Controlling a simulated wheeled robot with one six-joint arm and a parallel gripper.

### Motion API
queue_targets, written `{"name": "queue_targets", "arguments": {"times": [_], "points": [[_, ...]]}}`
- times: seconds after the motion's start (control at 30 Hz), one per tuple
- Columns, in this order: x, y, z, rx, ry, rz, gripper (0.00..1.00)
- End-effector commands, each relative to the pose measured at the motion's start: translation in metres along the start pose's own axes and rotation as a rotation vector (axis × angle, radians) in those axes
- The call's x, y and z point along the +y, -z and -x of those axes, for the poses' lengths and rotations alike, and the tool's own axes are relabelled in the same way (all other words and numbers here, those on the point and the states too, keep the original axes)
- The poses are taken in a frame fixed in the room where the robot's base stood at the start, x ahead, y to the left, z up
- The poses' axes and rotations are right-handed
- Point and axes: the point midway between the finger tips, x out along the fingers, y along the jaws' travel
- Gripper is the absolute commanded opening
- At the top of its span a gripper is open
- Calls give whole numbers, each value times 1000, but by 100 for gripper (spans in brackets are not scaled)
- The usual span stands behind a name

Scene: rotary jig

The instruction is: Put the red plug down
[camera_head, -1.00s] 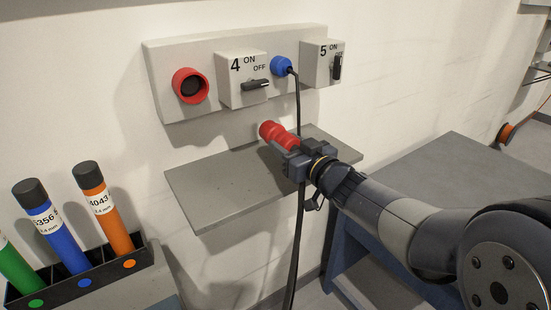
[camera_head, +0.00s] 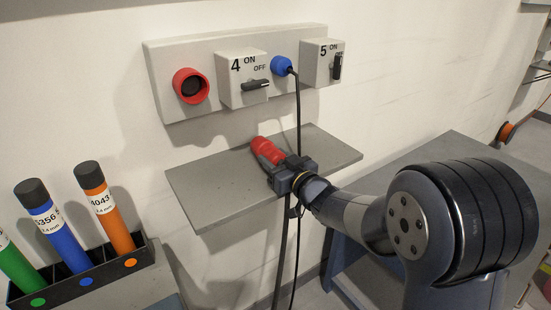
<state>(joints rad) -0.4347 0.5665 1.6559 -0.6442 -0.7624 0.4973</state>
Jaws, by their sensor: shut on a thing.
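The red plug (camera_head: 265,151) is in my gripper (camera_head: 284,169), just over or on the grey shelf (camera_head: 217,189) under the wall panel. Its free end points up and left, toward the wall. My gripper is shut on the plug's near end, and the jaws hide that part. I cannot tell whether the plug touches the shelf. The red socket (camera_head: 191,86) on the panel is empty.
The panel holds switch box 4 (camera_head: 241,78), switch box 5 (camera_head: 322,63) and a blue plug (camera_head: 282,66) with a hanging black cable. A rack (camera_head: 108,271) with coloured tubes stands lower left. The shelf's left and right parts are clear.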

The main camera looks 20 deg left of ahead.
Motion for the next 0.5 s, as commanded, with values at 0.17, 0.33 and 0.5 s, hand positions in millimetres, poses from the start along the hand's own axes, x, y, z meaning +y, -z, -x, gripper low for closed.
{"name": "queue_targets", "arguments": {"times": [0.17,0.33,0.5], "points": [[0,-2,0,2,0,0,11],[0,-3,0,0,0,0,51],[0,-3,0,0,0,0,65]]}}
